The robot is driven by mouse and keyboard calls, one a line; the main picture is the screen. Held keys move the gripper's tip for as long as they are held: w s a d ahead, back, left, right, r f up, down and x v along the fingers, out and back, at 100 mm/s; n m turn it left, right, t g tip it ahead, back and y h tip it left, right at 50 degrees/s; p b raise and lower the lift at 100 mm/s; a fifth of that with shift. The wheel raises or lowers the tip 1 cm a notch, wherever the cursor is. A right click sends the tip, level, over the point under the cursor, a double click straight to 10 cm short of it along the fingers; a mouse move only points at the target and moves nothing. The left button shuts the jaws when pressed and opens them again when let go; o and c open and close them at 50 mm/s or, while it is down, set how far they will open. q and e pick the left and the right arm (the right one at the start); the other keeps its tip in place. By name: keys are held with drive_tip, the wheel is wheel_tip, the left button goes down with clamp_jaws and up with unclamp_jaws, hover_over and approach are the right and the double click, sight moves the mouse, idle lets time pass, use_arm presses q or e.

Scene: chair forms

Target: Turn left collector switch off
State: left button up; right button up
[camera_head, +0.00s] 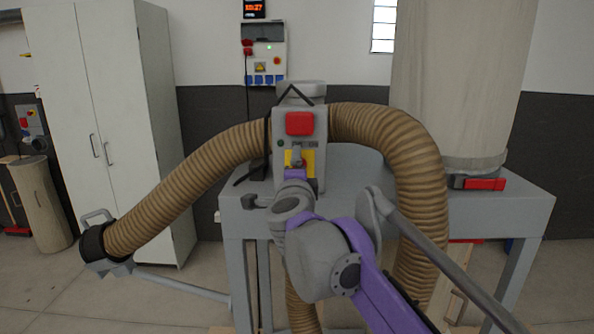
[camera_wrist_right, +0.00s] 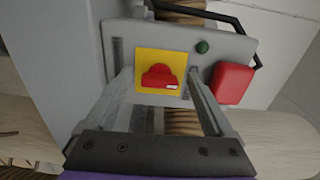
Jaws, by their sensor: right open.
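The collector switch is a red rotary knob on a yellow plate (camera_wrist_right: 147,62), on the front of a grey control box (camera_head: 311,122). In the right wrist view the knob (camera_wrist_right: 158,78) lies across the picture, with a small white mark at its lower right. My right gripper (camera_head: 297,165) is at the switch in the head view and covers part of it. In the right wrist view its two fingers are apart on either side of the knob (camera_wrist_right: 160,88); I cannot tell whether they touch it. My left gripper is not in view.
A large red button (camera_wrist_right: 233,83) and a small green button (camera_wrist_right: 202,47) sit beside the yellow plate. A brown ribbed hose (camera_head: 190,185) arches from the collector on both sides. A grey bench (camera_head: 500,208) and a white cabinet (camera_head: 105,110) stand nearby.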

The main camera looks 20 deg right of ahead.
drive_tip(key=b+v, duration=0.1)
drive_tip(key=v, duration=0.9)
drive_tip(key=shift+s, duration=0.4)
drive_tip(key=shift+a, duration=0.1)
drive_tip(key=s+a+f+n+g+y, duration=0.25)
drive_tip(key=s+f+n+y, duration=0.2)
drive_tip(key=f+n, duration=0.5)
drive_tip(key=s+a+f+n+g+y, duration=0.25)
drive_tip(key=f+n+y, duration=0.35)
drive_tip(key=f, duration=0.6)
drive_tip(key=s+d+f+n+g+h, duration=0.2)
drive_tip(key=s+d+f+g, duration=0.1)
drive_tip(key=s+f, duration=0.6)
drive_tip(key=s+d+f+n+g+h, duration=0.3)
drive_tip(key=s+d+f, duration=0.3)
drive_tip(key=s+f, duration=0.3)
wheel_tip(320, 180, down, 5)
drive_tip(key=shift+r+g+p, duration=0.25)
drive_tip(key=shift+g+p, duration=0.15)
drive_tip(key=shift+g, duration=0.1)
drive_tip(key=shift+s+n+h, duration=0.1)
drive_tip(key=shift+n+h, duration=0.15)
